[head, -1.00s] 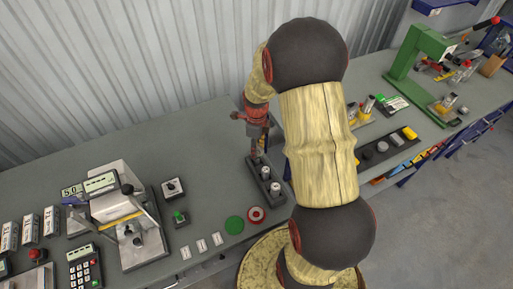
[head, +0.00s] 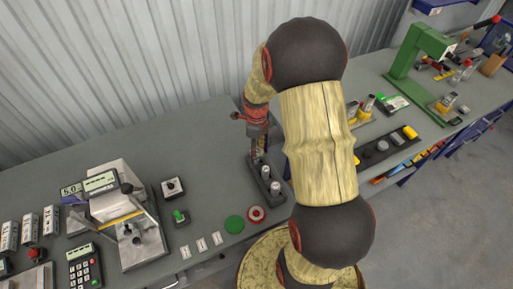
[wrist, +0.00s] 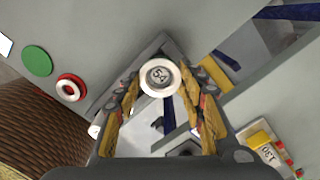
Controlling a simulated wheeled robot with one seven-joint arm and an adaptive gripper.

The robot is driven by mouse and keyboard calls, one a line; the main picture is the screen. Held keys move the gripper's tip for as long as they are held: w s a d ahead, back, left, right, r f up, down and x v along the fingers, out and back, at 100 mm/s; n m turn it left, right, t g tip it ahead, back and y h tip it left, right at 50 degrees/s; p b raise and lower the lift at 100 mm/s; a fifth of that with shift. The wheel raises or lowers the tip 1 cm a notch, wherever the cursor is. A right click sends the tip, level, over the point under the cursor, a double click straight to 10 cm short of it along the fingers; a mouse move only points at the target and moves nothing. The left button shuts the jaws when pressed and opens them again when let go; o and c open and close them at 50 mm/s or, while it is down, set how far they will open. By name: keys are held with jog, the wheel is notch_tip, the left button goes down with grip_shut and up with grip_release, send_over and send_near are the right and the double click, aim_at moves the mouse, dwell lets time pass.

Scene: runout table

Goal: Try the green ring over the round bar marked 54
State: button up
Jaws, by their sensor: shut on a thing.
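The green disc (head: 234,224) lies flat and bare on the bench; it also shows in the wrist view (wrist: 36,60). In the wrist view a pale ring (wrist: 145,82) sits between the fingertips of my gripper (wrist: 159,80), which is shut on it. In the head view my gripper (head: 258,151) is over the far end of the dark bar block.
The dark block (head: 253,183) carries two other grey bars (head: 265,172) (head: 275,187) nearer the front. A red disc with a pale ring (head: 256,214) lies beside the green disc. A gauge stand (head: 130,215) stands left.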

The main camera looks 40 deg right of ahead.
jog(key=shift+f, duration=0.25)
jog(key=o, duration=1.3)
notch_tip(320, 180, up, 12)
jog(key=shift+n, duration=0.3)
